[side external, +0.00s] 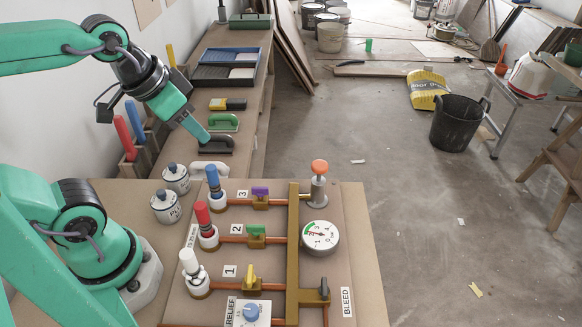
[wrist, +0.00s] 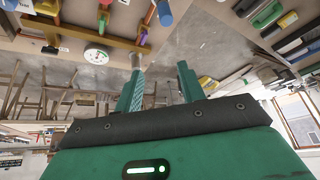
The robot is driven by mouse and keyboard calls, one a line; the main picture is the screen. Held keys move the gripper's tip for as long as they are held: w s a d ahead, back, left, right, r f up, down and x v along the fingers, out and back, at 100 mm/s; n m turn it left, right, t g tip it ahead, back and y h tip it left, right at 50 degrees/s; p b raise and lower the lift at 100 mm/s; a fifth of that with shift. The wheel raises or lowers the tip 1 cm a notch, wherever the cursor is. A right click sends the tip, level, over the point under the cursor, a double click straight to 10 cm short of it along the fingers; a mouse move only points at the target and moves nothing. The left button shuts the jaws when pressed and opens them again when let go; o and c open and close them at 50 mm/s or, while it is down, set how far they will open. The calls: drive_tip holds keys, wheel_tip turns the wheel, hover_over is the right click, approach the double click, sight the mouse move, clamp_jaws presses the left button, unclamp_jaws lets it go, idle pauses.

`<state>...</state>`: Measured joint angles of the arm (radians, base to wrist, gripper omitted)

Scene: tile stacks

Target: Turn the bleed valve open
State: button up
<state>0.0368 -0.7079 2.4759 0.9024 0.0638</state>
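The bleed valve (side external: 325,288) has a dark handle and a brass body, at the lower right of the pipe board (side external: 360,240), beside the label BLEED (side external: 346,302). Its handle looks roughly upright in the picture; I cannot tell its exact setting. My gripper (side external: 204,138) is raised at the upper left of the side view, well away from the valve. In the wrist view, its two green fingers (wrist: 158,85) stand apart with nothing between them. A small dark part at the upper left of the wrist view may be the bleed handle.
A pressure gauge (side external: 320,238) and an orange-topped plunger (side external: 319,180) stand on the board. White (side external: 192,270), red (side external: 206,225) and blue (side external: 214,186) handled posts rise at its left. Yellow (side external: 250,275), green (side external: 256,231) and purple (side external: 260,192) levers sit on numbered pipes. A relief dial (side external: 251,312) is in front.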

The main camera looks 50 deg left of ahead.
drive_tip(key=w+d+m, duration=0.1)
drive_tip(key=m, duration=0.1)
drive_tip(key=w+d+m+g, duration=0.1)
drive_tip(key=d+m, duration=0.1)
drive_tip(key=w+d+m, duration=0.1)
drive_tip(key=d+m, duration=0.1)
drive_tip(key=shift+w+d+f+g+h, duration=0.2)
drive_tip(key=shift+d+f+g+h, duration=0.1)
drive_tip(key=shift+h, duration=0.1)
drive_tip(key=shift+c, duration=0.5)
drive_tip(key=m+g, duration=0.4)
drive_tip(key=m, duration=1.5)
approach(325, 286)
drive_tip(key=shift+w+f+y, duration=0.1)
drive_tip(key=shift+f+y, duration=0.05)
drive_tip(key=shift+y, duration=0.25)
drive_tip(key=shift+s+d+f+m, duration=0.25)
drive_tip(key=shift+d+f+m, duration=0.05)
drive_tip(key=shift+d+m, duration=0.15)
drive_tip(key=shift+f, duration=0.15)
drive_tip(key=shift+f, duration=3.75)
